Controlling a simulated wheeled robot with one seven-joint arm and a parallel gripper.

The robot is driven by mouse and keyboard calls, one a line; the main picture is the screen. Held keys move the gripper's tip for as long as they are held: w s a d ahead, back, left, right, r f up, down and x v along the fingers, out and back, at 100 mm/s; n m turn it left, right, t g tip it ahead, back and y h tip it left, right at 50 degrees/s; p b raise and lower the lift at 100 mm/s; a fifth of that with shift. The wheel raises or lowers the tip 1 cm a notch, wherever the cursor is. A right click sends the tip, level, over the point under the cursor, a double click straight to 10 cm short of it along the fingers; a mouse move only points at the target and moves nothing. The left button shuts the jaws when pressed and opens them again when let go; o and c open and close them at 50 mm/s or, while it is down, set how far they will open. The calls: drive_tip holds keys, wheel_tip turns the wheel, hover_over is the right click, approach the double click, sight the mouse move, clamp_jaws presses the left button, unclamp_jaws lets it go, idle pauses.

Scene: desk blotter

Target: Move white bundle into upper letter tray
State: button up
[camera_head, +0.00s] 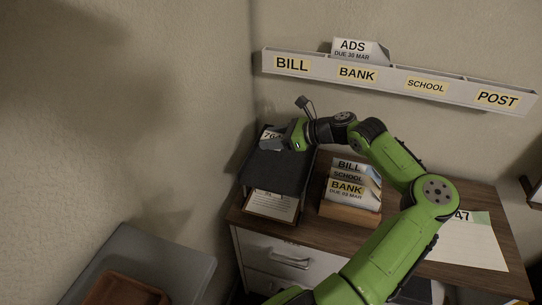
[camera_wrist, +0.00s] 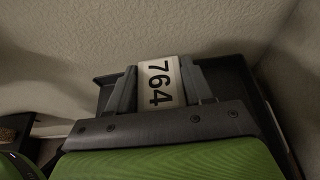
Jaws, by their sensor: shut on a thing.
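The white bundle (camera_wrist: 160,82), marked 764, sits between the two fingers of my gripper (camera_wrist: 160,92) in the wrist view. The gripper is shut on it. In the head view the bundle (camera_head: 268,134) shows as a small pale patch beside my gripper (camera_head: 276,140), partly hidden by it. Both are over the dark upper letter tray (camera_head: 274,172) at the left of the desk. The upper tray's rim (camera_wrist: 240,72) shows around the bundle in the wrist view. I cannot tell whether the bundle touches the tray floor.
A lower tray with papers (camera_head: 270,206) lies under the upper one. A wooden holder (camera_head: 348,211) with BILL, SCHOOL and BANK letters stands to the right. A labelled wall rack (camera_head: 400,82) holds an ADS letter (camera_head: 358,50). A sheet (camera_head: 470,245) lies at the desk's right.

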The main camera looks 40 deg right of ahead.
sight(272, 158)
wheel_tip(272, 158, down, 5)
drive_tip(key=shift+f+b, duration=0.1)
drive_tip(key=shift+b, duration=0.55)
drive_tip(key=shift+f, duration=0.1)
drive_tip(key=o, duration=0.9)
drive_tip(key=shift+r, duration=0.2)
drive_tip(key=p+v, duration=0.3)
drive_tip(key=v, duration=0.8)
drive_tip(key=shift+d, duration=0.15)
drive_tip(key=shift+s+d+r, duration=0.1)
drive_tip(key=shift+s+d, duration=0.05)
drive_tip(key=shift+s, duration=0.2)
